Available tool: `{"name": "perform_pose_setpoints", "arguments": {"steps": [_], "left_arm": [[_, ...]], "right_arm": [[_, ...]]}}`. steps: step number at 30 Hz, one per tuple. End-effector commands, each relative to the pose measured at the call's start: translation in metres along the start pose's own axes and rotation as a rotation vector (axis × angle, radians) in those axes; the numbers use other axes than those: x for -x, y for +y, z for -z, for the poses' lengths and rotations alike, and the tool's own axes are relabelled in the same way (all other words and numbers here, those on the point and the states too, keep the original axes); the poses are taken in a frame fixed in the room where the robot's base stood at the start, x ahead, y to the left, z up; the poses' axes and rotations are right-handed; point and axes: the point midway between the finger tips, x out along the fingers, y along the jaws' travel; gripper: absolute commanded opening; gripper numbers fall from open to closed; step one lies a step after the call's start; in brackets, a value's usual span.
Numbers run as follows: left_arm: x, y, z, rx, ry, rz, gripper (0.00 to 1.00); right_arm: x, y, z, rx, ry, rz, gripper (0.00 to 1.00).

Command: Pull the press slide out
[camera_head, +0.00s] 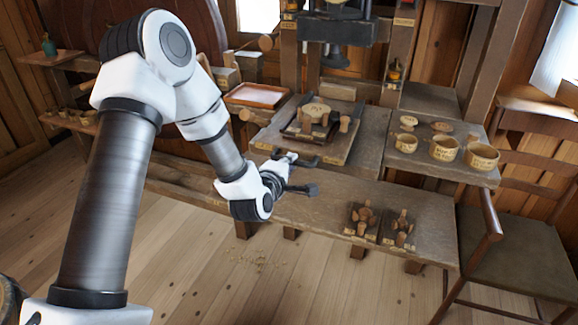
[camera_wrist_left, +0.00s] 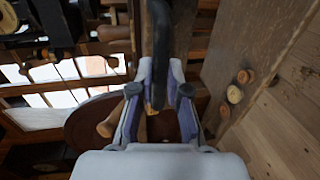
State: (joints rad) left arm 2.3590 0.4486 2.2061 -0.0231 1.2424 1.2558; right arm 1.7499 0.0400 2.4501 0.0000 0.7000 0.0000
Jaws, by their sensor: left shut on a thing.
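The press slide (camera_head: 333,152) is a flat wooden board on the bench under the press, with a dark plate and turned wooden pieces on it. A dark bar handle (camera_head: 308,161) is at its front edge. My left gripper (camera_head: 291,168) is at this handle. In the left wrist view, a dark bar (camera_wrist_left: 160,55) runs between the fingers of the left gripper (camera_wrist_left: 159,95), which is shut on it. The finger contact is partly hidden in the head view by the gripper itself. My right gripper is in neither view.
The black press head (camera_head: 333,30) stands above the slide. A shallow tray (camera_head: 257,95) is to the left. Labelled round bowls (camera_head: 444,149) stand on the right shelf. Small dark holders with wooden pieces (camera_head: 365,217) sit on the lower bench. A chair (camera_head: 520,255) stands at right.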

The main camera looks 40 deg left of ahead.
Motion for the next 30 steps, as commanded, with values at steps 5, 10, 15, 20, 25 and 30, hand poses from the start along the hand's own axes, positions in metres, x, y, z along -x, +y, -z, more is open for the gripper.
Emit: {"name": "perform_pose_setpoints", "arguments": {"steps": [5, 10, 15, 20, 25, 30], "left_arm": [[0.0, -0.001, 0.0, 0.0, 0.0, 0.002, 0.0], [0.0, 0.0, 0.0, 0.0, 0.0, 0.002, 0.0], [0.0, 0.0, 0.0, 0.0, 0.0, 0.001, 0.27], [0.0, 0.0, 0.0, 0.0, 0.0, 0.0, 0.27], [0.009, 0.0, 0.0, 0.001, 0.0, 0.002, 0.27], [0.042, -0.001, 0.0, 0.003, -0.001, 0.003, 0.27]], "right_arm": [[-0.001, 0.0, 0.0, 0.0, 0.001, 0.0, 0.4], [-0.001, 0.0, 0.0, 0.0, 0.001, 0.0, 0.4], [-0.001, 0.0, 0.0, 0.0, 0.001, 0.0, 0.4], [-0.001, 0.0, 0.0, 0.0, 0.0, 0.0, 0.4], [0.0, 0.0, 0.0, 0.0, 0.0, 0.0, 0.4], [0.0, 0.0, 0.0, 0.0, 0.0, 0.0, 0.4]]}}
